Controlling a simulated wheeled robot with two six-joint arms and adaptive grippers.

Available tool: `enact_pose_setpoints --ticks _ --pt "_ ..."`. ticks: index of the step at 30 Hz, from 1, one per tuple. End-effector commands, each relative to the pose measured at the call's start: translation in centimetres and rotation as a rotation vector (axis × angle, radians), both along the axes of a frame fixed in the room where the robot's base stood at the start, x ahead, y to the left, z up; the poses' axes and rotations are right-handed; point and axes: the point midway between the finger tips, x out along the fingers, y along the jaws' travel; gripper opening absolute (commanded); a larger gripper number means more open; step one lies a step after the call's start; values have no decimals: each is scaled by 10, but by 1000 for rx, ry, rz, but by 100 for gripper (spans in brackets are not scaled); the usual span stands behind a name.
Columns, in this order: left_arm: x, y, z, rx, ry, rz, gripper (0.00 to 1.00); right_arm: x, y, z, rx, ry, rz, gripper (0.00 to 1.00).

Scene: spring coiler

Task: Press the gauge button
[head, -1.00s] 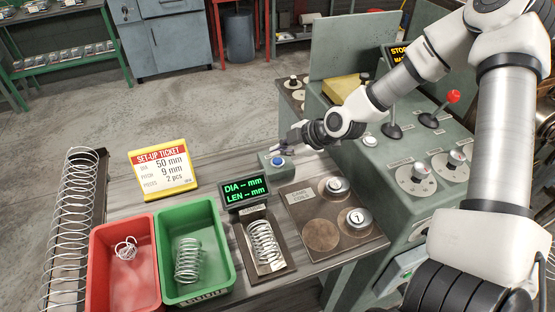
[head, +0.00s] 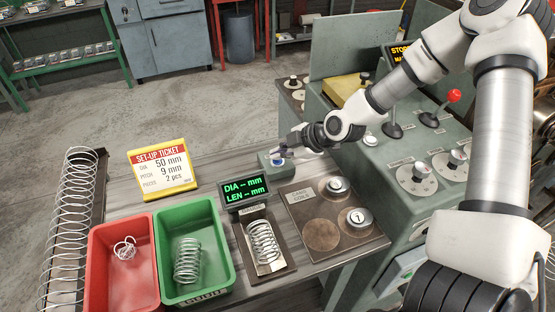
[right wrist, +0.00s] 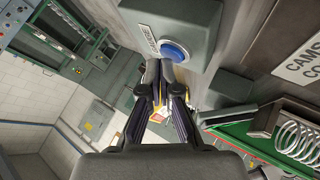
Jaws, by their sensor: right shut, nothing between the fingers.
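The blue gauge button (right wrist: 175,50) sits on a small grey box, which stands on the bench behind the gauge display in the head view (head: 268,168). My right gripper (head: 281,152) is shut and empty. Its fingertips are over the button and partly hide it in the head view. In the right wrist view the fingertips (right wrist: 160,66) lie right at the button's edge; I cannot tell whether they touch it. The gauge display (head: 244,190) reads DIA -- mm and LEN -- mm in green. A coil spring (head: 264,242) lies in the gauge cradle. My left gripper is not in view.
A red bin (head: 130,285) with a tangled spring and a green bin (head: 166,255) with a spring stand at left. A yellow set-up ticket (head: 162,170) stands behind them. A cam board (head: 300,212) with round discs lies right of the cradle, beside the green machine with levers.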

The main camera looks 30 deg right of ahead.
Motion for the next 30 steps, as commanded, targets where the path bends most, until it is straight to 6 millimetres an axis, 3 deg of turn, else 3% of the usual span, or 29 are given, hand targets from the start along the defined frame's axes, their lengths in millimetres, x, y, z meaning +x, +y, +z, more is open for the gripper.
enact_pose_setpoints --ticks 22,30 --pt "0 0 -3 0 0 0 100 0 0 -5 0 0 0 0" --pt "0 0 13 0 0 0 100 0 0 9 -1 0 1 0"
